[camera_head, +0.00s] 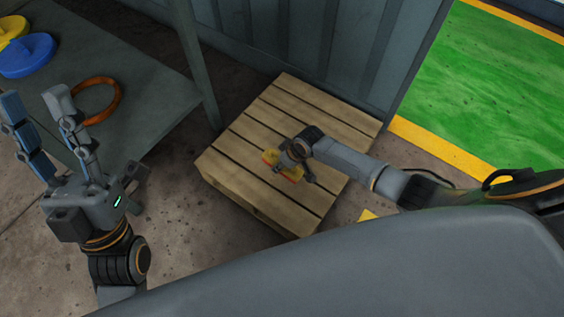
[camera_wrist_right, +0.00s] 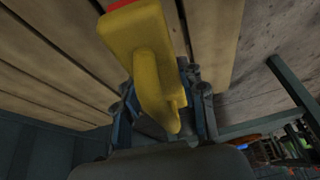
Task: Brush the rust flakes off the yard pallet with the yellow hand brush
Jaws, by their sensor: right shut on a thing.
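The yard pallet (camera_head: 253,135) is a slatted wooden platform on the floor, in the middle of the head view; its slats also fill much of the right wrist view (camera_wrist_right: 215,35). My right gripper (camera_head: 290,168) is over the pallet, shut on the yellow hand brush (camera_head: 269,156). The brush (camera_wrist_right: 150,60) shows large in the right wrist view, with a red part at its top edge. I cannot tell whether it touches the slats. No rust flakes can be made out on the visible slats. My left gripper (camera_head: 38,112) is open and empty, raised at the left with its fingers apart.
A dark grey table (camera_head: 135,75) stands at the left, with an orange ring (camera_head: 118,100), a blue round thing (camera_head: 27,57) and a yellow one (camera_head: 12,28) on it. A grey corrugated wall (camera_head: 310,45) rises behind the pallet. Green floor (camera_head: 490,85) with a yellow border lies at the right.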

